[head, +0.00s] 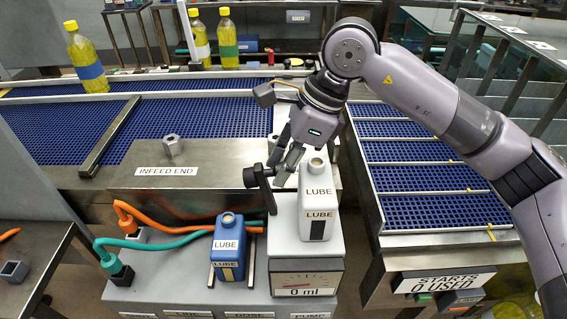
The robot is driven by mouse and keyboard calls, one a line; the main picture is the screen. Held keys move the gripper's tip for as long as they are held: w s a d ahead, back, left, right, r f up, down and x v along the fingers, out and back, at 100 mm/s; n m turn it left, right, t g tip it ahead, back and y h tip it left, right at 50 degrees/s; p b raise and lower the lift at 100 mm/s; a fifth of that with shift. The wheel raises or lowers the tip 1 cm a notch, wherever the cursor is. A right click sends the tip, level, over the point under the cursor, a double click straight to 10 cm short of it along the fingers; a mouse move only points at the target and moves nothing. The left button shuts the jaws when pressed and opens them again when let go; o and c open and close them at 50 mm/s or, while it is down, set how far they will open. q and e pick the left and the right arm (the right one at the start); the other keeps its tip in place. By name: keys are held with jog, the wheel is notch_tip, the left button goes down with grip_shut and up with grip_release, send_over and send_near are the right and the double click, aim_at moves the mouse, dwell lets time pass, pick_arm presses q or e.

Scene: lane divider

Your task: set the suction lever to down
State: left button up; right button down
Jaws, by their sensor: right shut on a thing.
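My right gripper (282,172) reaches down from the upper right, its fingers shut on a black lever (264,192) just left of the white LUBE bottle. The lever has a round knob at its left and a flat arm running down. Its lower end is beside the scale. I see no readable suction label on it, and the fingers partly hide its top. My left gripper is not in view.
The white LUBE bottle (318,207) stands on a scale (306,285) reading 0 ml, close to my right fingers. A blue LUBE bottle (228,250) stands to the left, near orange and teal hoses. Blue conveyor belts (200,125) lie behind; a hex nut (172,145) sits by INFEED END.

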pick_arm(q)
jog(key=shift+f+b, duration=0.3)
jog(key=shift+b, duration=0.05)
pick_arm(e)
jog(key=shift+a+r, duration=0.15)
jog(key=shift+a, duration=0.15)
